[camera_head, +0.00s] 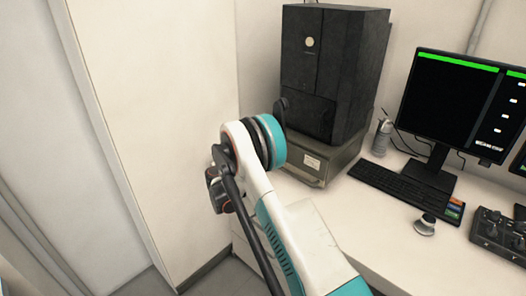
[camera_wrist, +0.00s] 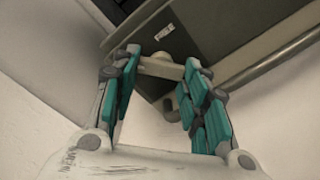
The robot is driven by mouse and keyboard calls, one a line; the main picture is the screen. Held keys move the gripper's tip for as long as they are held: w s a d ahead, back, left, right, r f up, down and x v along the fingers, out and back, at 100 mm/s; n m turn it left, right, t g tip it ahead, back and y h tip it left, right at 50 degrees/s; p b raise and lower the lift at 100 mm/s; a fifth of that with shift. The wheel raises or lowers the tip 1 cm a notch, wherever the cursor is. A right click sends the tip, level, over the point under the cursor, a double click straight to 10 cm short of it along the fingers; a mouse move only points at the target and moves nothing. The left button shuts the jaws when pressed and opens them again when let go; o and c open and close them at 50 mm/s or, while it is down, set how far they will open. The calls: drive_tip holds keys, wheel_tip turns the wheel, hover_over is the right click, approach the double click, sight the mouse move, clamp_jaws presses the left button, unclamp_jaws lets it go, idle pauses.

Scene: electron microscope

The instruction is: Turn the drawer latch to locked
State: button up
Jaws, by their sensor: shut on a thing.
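The drawer unit (camera_head: 335,165) is a grey-beige metal box under the tall black cabinet, with a small white label on its front. In the wrist view the drawer front (camera_wrist: 195,45) shows dark, with the label near its top. A pale bar-shaped latch (camera_wrist: 160,68) spans between the fingertips of my gripper (camera_wrist: 160,70), with a rounded pale knob beside it. My gripper has teal pads, one on each side of the bar, and is shut on it.
The black cabinet (camera_head: 335,65) stands on the drawer unit. A pale wall is at left.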

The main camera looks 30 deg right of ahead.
drive_tip(key=shift+n, duration=0.6)
drive_tip(key=shift+f, duration=0.1)
drive_tip(key=o, duration=0.8)
drive_tip(key=shift+v, duration=4)
